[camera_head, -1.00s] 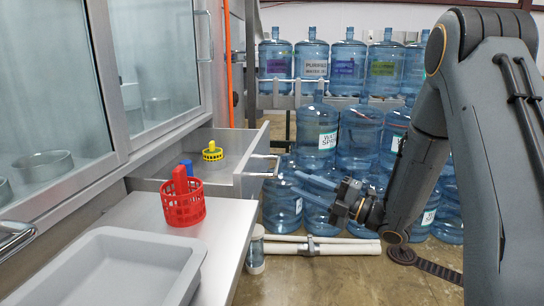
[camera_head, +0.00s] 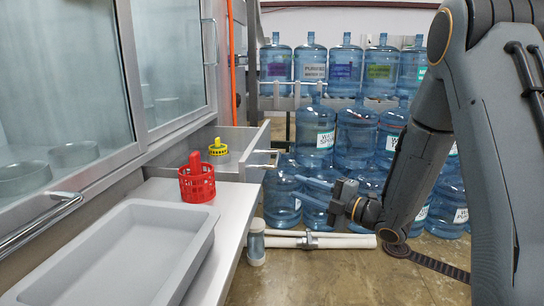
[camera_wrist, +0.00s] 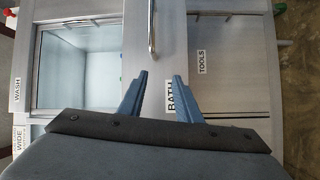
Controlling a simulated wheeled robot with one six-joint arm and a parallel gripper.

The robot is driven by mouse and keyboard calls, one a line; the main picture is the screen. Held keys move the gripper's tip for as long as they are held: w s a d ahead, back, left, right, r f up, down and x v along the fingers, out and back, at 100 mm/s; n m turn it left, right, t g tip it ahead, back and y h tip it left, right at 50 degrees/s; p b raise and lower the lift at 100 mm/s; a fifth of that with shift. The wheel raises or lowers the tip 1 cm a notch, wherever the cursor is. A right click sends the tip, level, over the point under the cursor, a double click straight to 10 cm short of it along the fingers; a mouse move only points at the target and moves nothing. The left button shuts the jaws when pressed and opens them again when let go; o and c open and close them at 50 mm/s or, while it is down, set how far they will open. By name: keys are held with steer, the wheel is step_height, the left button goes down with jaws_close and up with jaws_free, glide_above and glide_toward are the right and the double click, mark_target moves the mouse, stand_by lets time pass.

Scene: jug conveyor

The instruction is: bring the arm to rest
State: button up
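My gripper (camera_head: 318,190) hangs in free air at the end of my bent arm, to the right of the open drawer in the head view. Its two blue-grey fingers point left and stand apart with nothing between them. The wrist view also shows my gripper (camera_wrist: 159,95) with a clear gap between its fingers. Behind the fingers there are cabinet fronts with the labels BATH (camera_wrist: 170,96), TOOLS (camera_wrist: 202,62) and WASH (camera_wrist: 17,91).
A drawer (camera_head: 236,172) stands open; a yellow basket (camera_head: 218,149) is in it. A red basket (camera_head: 197,184) and a grey tray (camera_head: 120,250) are on the counter. Blue water jugs (camera_head: 355,135) fill racks behind my gripper. White pipes (camera_head: 340,241) lie on the floor.

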steer(key=d+f+m+h, duration=0.4)
steer(key=d+m+h, duration=0.4)
steer(key=m+h, duration=0.4)
steer(key=s+d+f+m+g+h, duration=0.1)
steer(key=s+d+f+m+g, duration=0.15)
steer(key=s+m, duration=0.4)
steer(key=s+d+f+m+g+h, duration=0.2)
steer(key=s+m+g, duration=0.15)
steer(key=s, duration=0.65)
steer(key=s+a+m+g, duration=0.3)
steer(key=s+m, duration=0.1)
steer(key=s, duration=0.5)
steer(key=s+a+r+n+g+y, duration=0.1)
steer(key=s+a+r+n, duration=0.15)
steer(key=s+a, duration=0.45)
steer(key=s+a+r+n+g, duration=0.1)
steer(key=s+a+n, duration=0.25)
steer(key=a, duration=0.55)
steer(key=d+r+m+p, duration=0.3)
steer(key=d+r+p, duration=0.5)
steer(key=r+p, duration=0.2)
steer(key=s+d+r+m+p, duration=0.1)
steer(key=d+r+m+p, duration=0.2)
steer(key=d+r+p, duration=0.5)
step_height(320, 180, up, 3)
steer(key=p, duration=0.7)
steer(key=shift+s+d, duration=0.25)
steer(key=shift+d, duration=0.15)
